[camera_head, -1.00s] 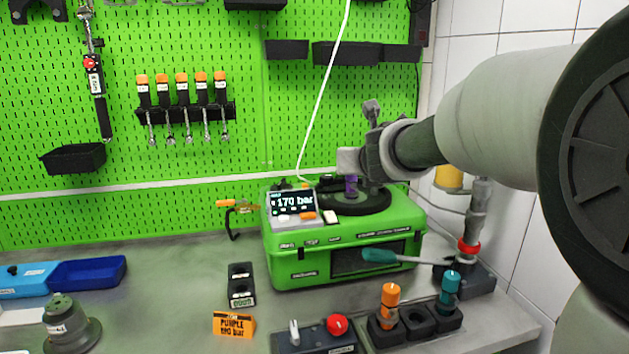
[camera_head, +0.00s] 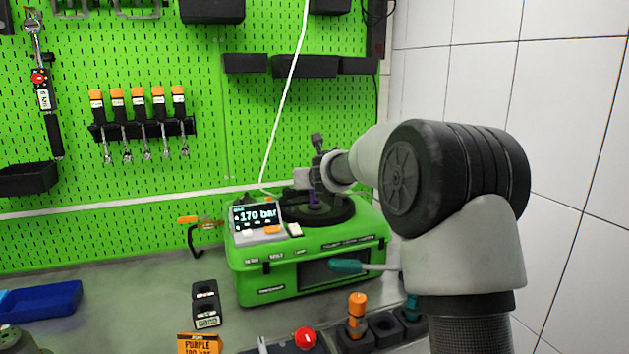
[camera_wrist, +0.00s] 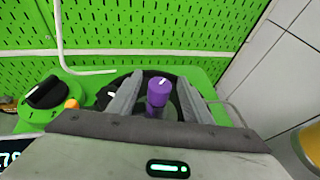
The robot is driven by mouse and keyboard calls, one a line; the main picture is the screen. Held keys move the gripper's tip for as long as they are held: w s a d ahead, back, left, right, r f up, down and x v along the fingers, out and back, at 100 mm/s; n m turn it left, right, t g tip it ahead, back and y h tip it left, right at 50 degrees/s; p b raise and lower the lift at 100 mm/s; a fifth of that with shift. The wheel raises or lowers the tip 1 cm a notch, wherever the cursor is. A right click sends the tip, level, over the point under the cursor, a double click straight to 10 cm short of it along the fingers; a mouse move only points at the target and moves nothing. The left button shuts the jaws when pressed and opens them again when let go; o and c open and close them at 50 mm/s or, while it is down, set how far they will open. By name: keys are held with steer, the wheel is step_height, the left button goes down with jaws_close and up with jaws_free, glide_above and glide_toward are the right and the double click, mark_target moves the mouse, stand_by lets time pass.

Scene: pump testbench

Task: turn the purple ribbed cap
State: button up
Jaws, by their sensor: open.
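The purple ribbed cap (camera_wrist: 159,92) stands upright on the round black top plate (camera_head: 338,213) of the green pump case (camera_head: 262,284). A pale line marks its top in the wrist view. My gripper (camera_wrist: 159,79) is open, with one finger on each side of the cap. Gaps show between the cap and both fingers, wider on the left. In the head view my gripper (camera_head: 308,183) hides much of the cap (camera_head: 313,197). The display (camera_head: 256,216) on the case reads 170 bar.
A black knob (camera_wrist: 44,92) sits left of the cap. A white hose (camera_head: 287,100) runs up behind the case. An orange-capped part (camera_head: 357,312) and a red knob (camera_head: 305,338) stand in front.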

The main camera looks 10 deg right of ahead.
steer(key=shift+w, duration=0.15)
steer(key=shift+c, duration=0.4)
steer(key=c, duration=1)
